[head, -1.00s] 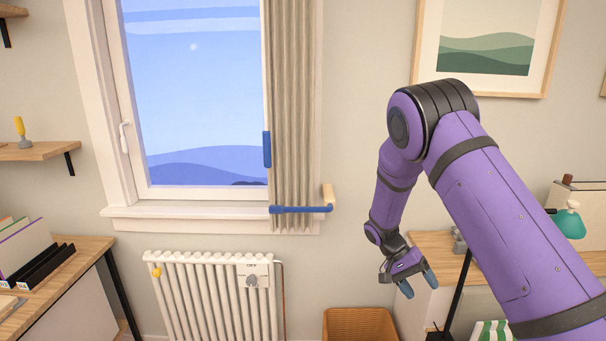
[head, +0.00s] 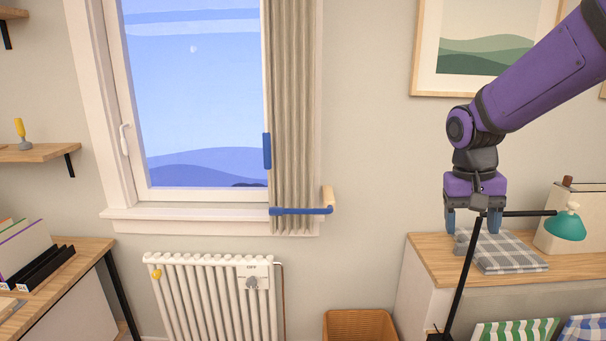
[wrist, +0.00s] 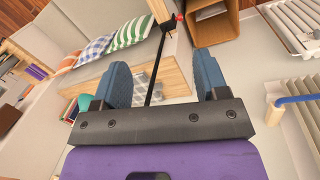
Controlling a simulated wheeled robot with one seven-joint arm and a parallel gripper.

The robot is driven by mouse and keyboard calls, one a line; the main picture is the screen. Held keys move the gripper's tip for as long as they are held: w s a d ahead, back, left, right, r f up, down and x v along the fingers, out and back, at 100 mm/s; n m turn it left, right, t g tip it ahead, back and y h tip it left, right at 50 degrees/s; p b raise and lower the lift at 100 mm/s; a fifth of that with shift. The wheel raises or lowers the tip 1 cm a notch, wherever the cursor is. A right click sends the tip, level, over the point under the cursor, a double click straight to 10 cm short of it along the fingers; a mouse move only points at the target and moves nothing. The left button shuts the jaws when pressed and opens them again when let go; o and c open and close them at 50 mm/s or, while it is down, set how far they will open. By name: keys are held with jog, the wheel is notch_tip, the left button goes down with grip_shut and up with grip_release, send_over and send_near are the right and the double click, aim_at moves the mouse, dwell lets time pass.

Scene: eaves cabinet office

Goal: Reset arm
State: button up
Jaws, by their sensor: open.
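My purple arm comes in from the upper right in the head view. My gripper (head: 472,222) hangs with its blue fingers pointing down, in front of the wooden cabinet top at the right. The fingers are apart with nothing between them. In the wrist view the two blue fingers of my gripper (wrist: 165,85) are also wide apart. The black lamp pole and part of a grey checked cloth show beyond the gap.
A teal lamp (head: 565,224) on a black pole stands close to my gripper. A folded grey checked cloth (head: 510,253) lies on the cabinet top (head: 432,246). A wicker basket (head: 360,325), a radiator (head: 210,295) and a curtained window (head: 195,100) are further left.

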jog(key=s+r+n+t, duration=0.1)
jog(key=s+r+t, duration=0.2)
jog(key=s, duration=0.6)
jog(key=s+r+n+t+y, duration=0.1)
jog(key=s+r, duration=0.4)
jog(key=s, duration=0.5)
jog(key=shift+s+a+n+t+y, duration=0.2)
jog(key=shift+a+n+t+y, duration=0.3)
jog(key=shift+t, duration=0.6)
jog(key=shift+d, duration=0.1)
